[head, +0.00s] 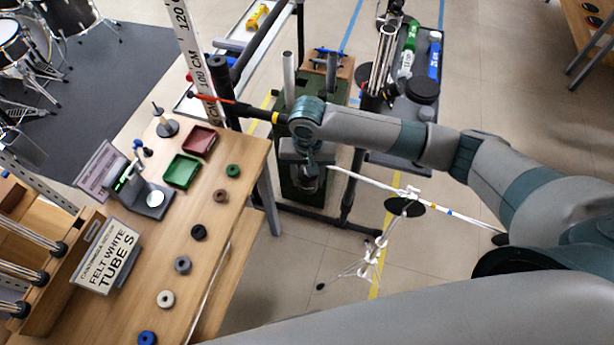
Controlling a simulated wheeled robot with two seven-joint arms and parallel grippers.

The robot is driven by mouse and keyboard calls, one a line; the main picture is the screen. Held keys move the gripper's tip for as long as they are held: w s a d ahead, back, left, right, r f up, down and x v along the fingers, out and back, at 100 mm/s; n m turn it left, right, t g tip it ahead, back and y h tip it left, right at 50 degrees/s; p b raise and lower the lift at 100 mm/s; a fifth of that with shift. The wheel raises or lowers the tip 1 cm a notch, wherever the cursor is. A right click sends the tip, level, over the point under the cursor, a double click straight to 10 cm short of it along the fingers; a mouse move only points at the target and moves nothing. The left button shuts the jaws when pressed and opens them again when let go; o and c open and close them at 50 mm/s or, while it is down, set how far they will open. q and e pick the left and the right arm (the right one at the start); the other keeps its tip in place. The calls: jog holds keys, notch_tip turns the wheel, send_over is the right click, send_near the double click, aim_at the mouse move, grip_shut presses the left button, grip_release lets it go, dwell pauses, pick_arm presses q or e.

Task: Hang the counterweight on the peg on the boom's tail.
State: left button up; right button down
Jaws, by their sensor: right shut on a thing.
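My right gripper (308,176) points down beside the table, left of a white boom (370,181). It is shut on a small dark grey thing (310,187), which appears to be the counterweight; the fingers and wrist hide part of it. The boom slopes across a white tripod stand (368,262) with a black disc (405,206) near its middle. The boom's left end (331,168) lies close to the gripper in the picture; I cannot tell whether they touch. The peg is too small to make out. My left gripper is not in view.
A wooden table (225,225) at left holds several coloured rings, a red tray (199,141), a green tray (181,171) and a sign (107,257). A dark green case (300,190) stands behind the gripper. Open floor (300,270) surrounds the tripod.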

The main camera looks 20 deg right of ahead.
jog(key=shift+w, duration=0.1)
dwell(0.4)
dwell(0.4)
jog(key=c, duration=0.9)
grip_release()
jog(key=shift+f, duration=0.15)
jog(key=shift+d+r, duration=0.1)
jog(key=shift+r, duration=0.3)
jog(key=r+b, duration=0.1)
jog(key=r, duration=0.6)
jog(key=r+b, duration=0.1)
jog(key=r, duration=0.7)
jog(key=shift+a+r+b, duration=0.2)
jog(key=shift+r+b, duration=0.1)
jog(key=shift+b, duration=0.1)
jog(key=shift+r, duration=0.65)
